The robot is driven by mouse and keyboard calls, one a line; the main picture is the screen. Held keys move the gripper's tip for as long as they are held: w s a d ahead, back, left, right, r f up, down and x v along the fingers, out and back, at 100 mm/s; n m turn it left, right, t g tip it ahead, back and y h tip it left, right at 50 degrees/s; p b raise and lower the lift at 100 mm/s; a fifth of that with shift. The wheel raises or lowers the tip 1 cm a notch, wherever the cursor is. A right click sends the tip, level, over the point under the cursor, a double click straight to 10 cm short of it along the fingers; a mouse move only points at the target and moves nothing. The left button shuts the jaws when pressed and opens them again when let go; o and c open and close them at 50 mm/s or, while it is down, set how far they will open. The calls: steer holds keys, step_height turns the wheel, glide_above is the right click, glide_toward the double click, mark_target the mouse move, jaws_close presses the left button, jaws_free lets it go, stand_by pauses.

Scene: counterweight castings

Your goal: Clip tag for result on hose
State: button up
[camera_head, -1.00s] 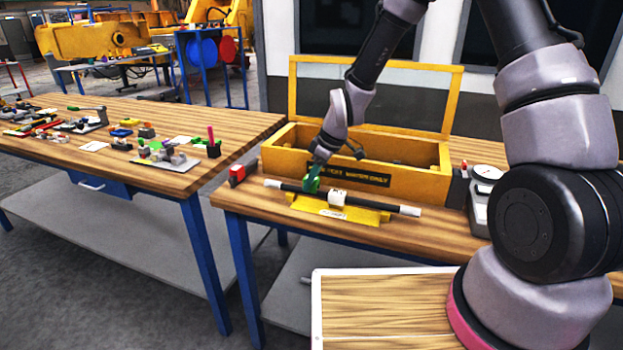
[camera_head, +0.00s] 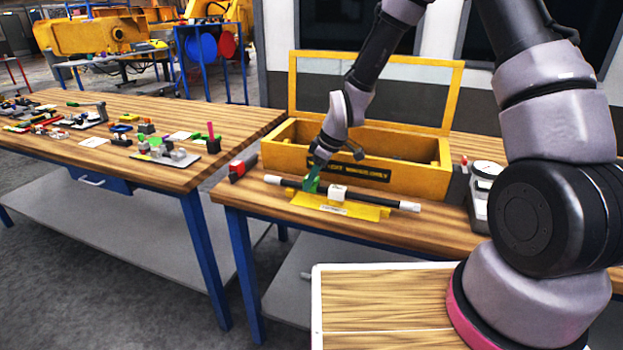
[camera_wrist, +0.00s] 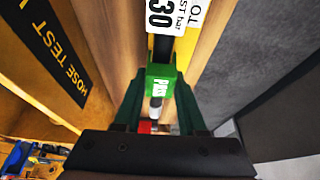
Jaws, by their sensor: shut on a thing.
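The hose (camera_head: 374,200) is a black bar with white ends, lying across a yellow stand (camera_head: 352,209) on the wooden bench. A white tag (camera_head: 337,193) sits around its middle; in the wrist view this white label (camera_wrist: 168,16) shows "30" and "test bar". My gripper (camera_head: 311,185) is at the left part of the hose, shut on a green tag (camera_wrist: 160,85) that reads "PASS". The green tag is at the hose, between the white label and the hose's white end (camera_wrist: 155,108). I cannot tell whether it is clipped fully around the hose.
A yellow open box (camera_head: 420,180) marked as a hose test stands right behind the hose. A red block (camera_head: 237,171) is at the bench's left, and a dial gauge (camera_head: 487,170) at its right. Another bench (camera_head: 150,180) on the left holds several small parts.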

steer(key=shift+f, duration=0.15)
steer(key=o, duration=1.1)
steer(key=shift+c, duration=0.2)
steer(key=shift+r, duration=3.5)
